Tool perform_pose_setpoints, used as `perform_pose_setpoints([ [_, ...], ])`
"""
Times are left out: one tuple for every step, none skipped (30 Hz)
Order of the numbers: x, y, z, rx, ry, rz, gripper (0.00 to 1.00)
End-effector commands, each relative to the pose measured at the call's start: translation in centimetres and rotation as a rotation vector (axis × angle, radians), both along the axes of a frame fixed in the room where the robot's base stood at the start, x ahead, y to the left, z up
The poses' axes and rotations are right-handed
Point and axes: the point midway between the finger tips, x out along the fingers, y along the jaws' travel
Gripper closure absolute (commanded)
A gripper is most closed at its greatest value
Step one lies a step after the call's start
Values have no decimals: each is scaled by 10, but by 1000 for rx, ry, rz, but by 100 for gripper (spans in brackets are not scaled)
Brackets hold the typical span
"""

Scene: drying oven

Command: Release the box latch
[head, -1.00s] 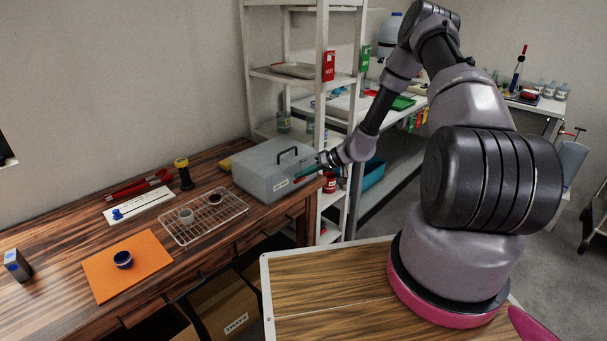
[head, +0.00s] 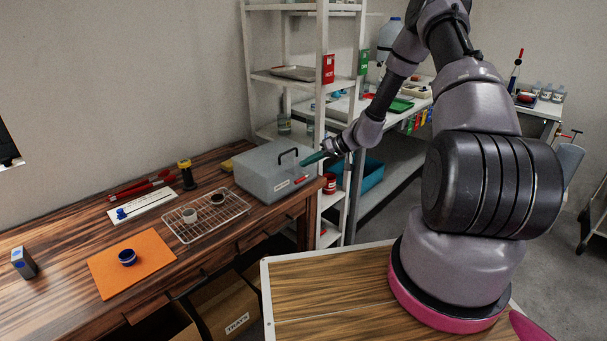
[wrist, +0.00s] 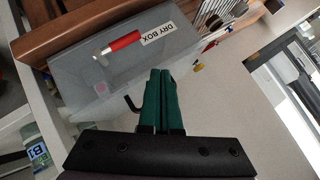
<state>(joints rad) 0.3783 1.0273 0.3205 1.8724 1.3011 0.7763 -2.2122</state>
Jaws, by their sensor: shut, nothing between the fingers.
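The dry box (head: 262,178) is a translucent grey box with a black handle on its lid. It stands at the right end of the wooden table in the head view. In the wrist view the box (wrist: 82,75) shows its "DRY BOX" label and a red latch (wrist: 121,42) on its face. The red latch (head: 301,180) also shows on the box front in the head view. My gripper (head: 303,162) has green fingers and is near the box's right end, above the latch. In the wrist view my gripper (wrist: 163,74) is shut and empty, its tips apart from the latch.
A wire rack (head: 205,229) with two small cups sits left of the box. An orange mat (head: 108,270) with a blue cup lies further left. White shelves (head: 330,110) stand close behind and right of the box.

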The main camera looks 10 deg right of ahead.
Motion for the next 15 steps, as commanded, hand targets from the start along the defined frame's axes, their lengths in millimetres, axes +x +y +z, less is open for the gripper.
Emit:
perform_pose_setpoints([
  [-6, -7, 9, -1, 0, -2, 100],
  [-11, -9, 14, -1, 0, -2, 100],
  [-16, -13, 20, -1, -1, -2, 100],
  [-19, -15, 24, 0, 0, -2, 100],
  [-22, -17, 28, 0, -1, -2, 100],
  [-27, -20, 33, 0, 1, -2, 100],
  [-30, -22, 36, 0, 1, -2, 100],
  [-31, -24, 39, 0, -1, -2, 100],
  [-34, -26, 42, 0, 0, -2, 100],
  [-36, -27, 44, 0, 1, -1, 100],
  [-38, -28, 46, 0, 0, 0, 100],
  [-39, -29, 48, 0, 0, 0, 100],
  [-40, -29, 49, 0, 0, 0, 100],
  [-41, -30, 50, 0, 0, 0, 100],
  [-42, -30, 50, 0, 0, 0, 100],
])
